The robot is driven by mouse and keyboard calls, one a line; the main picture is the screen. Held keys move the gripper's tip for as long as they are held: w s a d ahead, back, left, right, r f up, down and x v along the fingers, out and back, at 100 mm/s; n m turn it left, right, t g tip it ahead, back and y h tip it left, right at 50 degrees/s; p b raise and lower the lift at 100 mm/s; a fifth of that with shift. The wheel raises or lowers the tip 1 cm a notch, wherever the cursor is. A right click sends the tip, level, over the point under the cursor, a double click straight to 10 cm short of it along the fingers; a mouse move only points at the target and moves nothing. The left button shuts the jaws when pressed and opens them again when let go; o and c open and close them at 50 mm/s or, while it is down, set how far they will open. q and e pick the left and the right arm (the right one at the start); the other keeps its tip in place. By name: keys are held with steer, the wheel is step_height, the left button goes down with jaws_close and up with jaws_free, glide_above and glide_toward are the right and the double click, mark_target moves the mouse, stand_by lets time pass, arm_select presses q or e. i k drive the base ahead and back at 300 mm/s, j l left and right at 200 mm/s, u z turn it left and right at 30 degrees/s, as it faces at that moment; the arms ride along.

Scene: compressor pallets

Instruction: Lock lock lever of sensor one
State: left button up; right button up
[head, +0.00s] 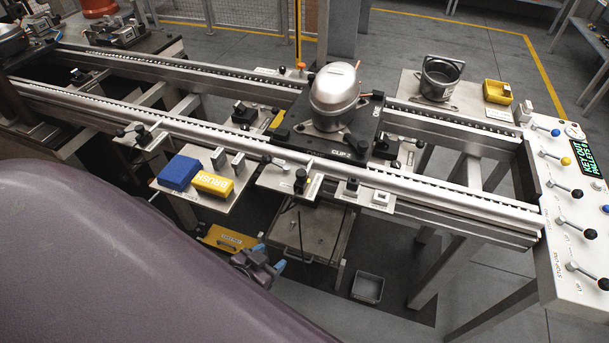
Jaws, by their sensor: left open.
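My left gripper (269,258) is below and in front of the near conveyor rail, at the lower middle of the view. Its blue-tipped fingers are apart with nothing seen between them. Small black sensor-like blocks sit on brackets along the near rail: one at the left (141,134), one at the middle (300,181) and one right of it (352,186). I cannot tell which is sensor one. Their lock levers are too small to make out. My left gripper is apart from these blocks. My right gripper is not in view.
A pallet (357,133) bears a silver compressor (335,90) on the rails. A shelf (163,187) on the near side holds a blue block (179,172) and a yellow block (212,184). A control panel (563,239) with levers stands right. A grey bin (368,287) is on the floor.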

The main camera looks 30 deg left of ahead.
mark_target(266, 159)
steer(key=u, duration=1.25)
